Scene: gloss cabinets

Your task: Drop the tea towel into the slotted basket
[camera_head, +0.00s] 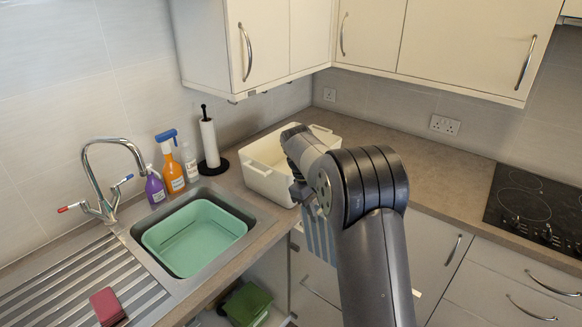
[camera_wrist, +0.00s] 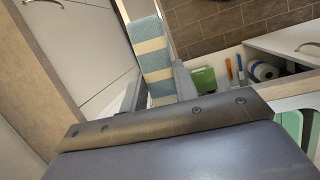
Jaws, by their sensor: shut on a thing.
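The tea towel (camera_head: 319,236) is striped blue and cream and hangs down in front of the lower cabinets, partly hidden by my arm. In the wrist view the towel (camera_wrist: 152,55) hangs between my fingers. My gripper (camera_head: 303,194) is shut on its upper part, just in front of the counter edge; its fingertips (camera_wrist: 160,88) are partly hidden in the wrist view. A white basket (camera_head: 263,178) stands upright on the counter in the corner, behind and left of my gripper. Its slots cannot be made out clearly, and my arm hides its right side.
A sink with a green basin (camera_head: 196,238) is left of the basket. Spray bottles (camera_head: 171,166) and a paper towel roll (camera_head: 209,143) stand behind it. Wall cabinets (camera_head: 262,40) overhang the back. A low cupboard is open, with a green container (camera_head: 247,304). The hob (camera_head: 533,207) is right.

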